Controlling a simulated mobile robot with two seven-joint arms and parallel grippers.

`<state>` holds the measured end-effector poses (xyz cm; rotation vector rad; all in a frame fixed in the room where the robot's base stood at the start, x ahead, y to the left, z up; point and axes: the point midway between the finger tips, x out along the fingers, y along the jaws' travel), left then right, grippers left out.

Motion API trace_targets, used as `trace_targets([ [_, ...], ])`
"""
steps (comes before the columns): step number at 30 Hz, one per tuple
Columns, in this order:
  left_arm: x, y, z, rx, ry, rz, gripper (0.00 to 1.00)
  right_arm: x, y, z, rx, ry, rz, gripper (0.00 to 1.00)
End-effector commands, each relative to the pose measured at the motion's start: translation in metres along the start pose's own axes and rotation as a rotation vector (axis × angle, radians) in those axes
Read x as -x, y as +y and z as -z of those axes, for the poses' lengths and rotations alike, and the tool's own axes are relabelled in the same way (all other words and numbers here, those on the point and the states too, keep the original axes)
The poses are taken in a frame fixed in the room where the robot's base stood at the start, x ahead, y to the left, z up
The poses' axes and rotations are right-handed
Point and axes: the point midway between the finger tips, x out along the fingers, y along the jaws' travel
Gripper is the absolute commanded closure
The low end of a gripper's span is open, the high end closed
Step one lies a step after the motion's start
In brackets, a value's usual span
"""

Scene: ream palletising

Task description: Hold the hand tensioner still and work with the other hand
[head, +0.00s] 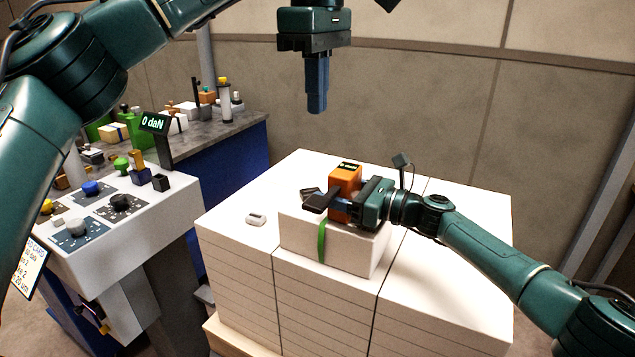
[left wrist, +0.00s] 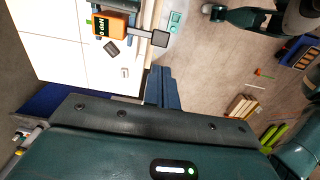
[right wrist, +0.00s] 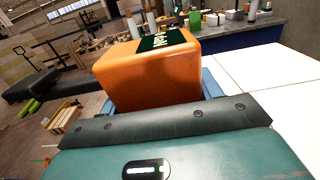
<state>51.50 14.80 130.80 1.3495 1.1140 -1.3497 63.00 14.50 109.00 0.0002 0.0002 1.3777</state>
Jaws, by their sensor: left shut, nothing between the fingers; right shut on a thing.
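The orange hand tensioner (head: 345,180) stands upright on a white ream pack, with a small dark display on top. My right gripper (head: 347,207) is shut on it from the right. In the right wrist view the tensioner (right wrist: 150,80) fills the space in front of the fingers and hides most of them. A green strap (head: 321,240) runs down the pack's front face. My left gripper (head: 316,108) is shut and empty, pointing down in the air above and behind the tensioner. In the left wrist view its fingers (left wrist: 162,88) are together, apart from the tensioner (left wrist: 104,26).
The pack (head: 360,247) sits on a large white stack (head: 240,250) with a small white object (head: 257,219) beside it. At left stands a control console (head: 150,215) with knobs and a display (head: 154,122) reading 0 daN. A cluttered bench (head: 235,127) stands behind.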

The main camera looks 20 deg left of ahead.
Motion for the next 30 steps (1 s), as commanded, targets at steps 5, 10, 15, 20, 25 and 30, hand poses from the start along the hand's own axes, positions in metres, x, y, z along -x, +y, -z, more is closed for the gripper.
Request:
trace_targets([
  [5, 0.000, 0.000, 0.000, 0.001, 0.000, 0.000, 1.00, 0.000, 0.000, 0.001, 0.000, 0.001, -0.001, 0.64],
  [10, -0.003, 0.000, 0.000, 0.000, -0.001, 0.002, 1.00, 0.000, 0.000, 0.001, 0.000, 0.001, -0.001, 0.64],
  [15, -0.024, 0.000, 0.000, -0.003, -0.001, 0.006, 1.00, 0.000, 0.000, 0.001, 0.000, 0.001, 0.000, 0.64],
  [20, -0.057, -0.001, 0.001, -0.001, 0.001, 0.005, 1.00, 0.000, 0.000, 0.001, 0.000, 0.001, 0.000, 0.64],
  [25, -0.094, -0.001, 0.000, -0.002, 0.000, 0.005, 1.00, 0.000, 0.000, 0.001, 0.000, 0.001, 0.000, 0.64],
  [30, -0.122, -0.001, 0.000, 0.000, -0.001, 0.003, 1.00, 0.000, 0.000, 0.001, 0.000, 0.001, 0.000, 0.64],
])
